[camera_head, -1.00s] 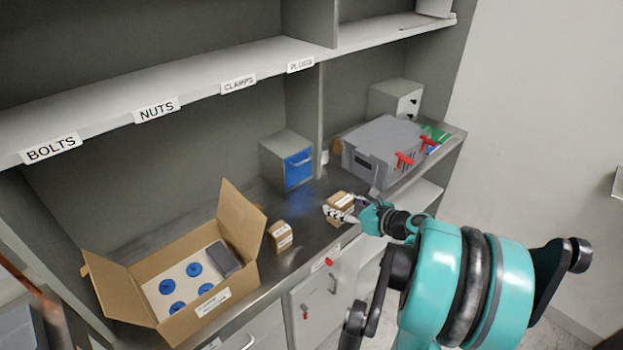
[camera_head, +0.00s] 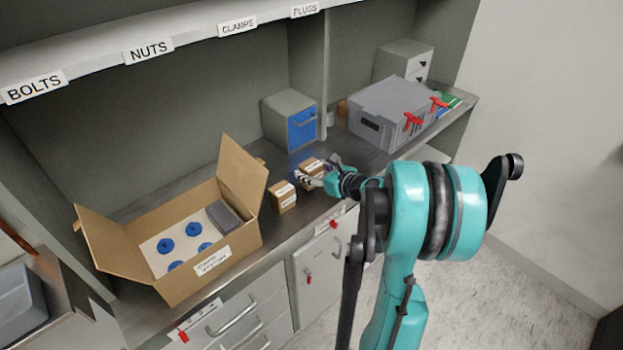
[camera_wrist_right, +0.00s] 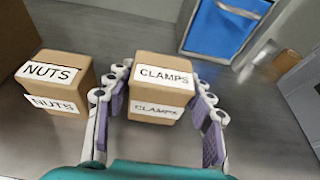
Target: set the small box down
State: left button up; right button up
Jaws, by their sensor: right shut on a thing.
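The small box, a brown carton labelled CLAMPS (camera_wrist_right: 162,88), is between the fingers of my right gripper (camera_wrist_right: 158,112), which is shut on it. In the head view this CLAMPS box (camera_head: 312,167) is at the counter's front part, with the right gripper (camera_head: 311,179) reaching in from the right. The box looks upright and at or just above the counter (camera_head: 345,160); I cannot tell if it touches. A similar NUTS box (camera_wrist_right: 55,82) stands just left of it, a small gap apart; it also shows in the head view (camera_head: 283,198). My left gripper is out of view.
A large open carton (camera_head: 215,262) with blue round parts stands at the left. Behind the boxes is a grey cabinet with a blue drawer (camera_head: 302,127). A grey case with red latches (camera_head: 390,112) is at the right. A labelled shelf (camera_head: 190,28) hangs above.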

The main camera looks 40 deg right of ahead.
notch_tip(320, 180, down, 2)
jog(key=shift+f+b, duration=0.1)
jog(key=shift+b, duration=0.2)
jog(key=shift+r, duration=0.2)
jog(key=o, duration=1.3)
jog(key=shift+f, duration=0.15)
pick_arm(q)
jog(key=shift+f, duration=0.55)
pick_arm(e)
jog(key=shift+o, duration=0.2)
pick_arm(q)
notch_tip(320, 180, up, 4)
jog(key=p, duration=0.4)
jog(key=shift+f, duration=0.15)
pick_arm(e)
jog(key=v, duration=1.2)
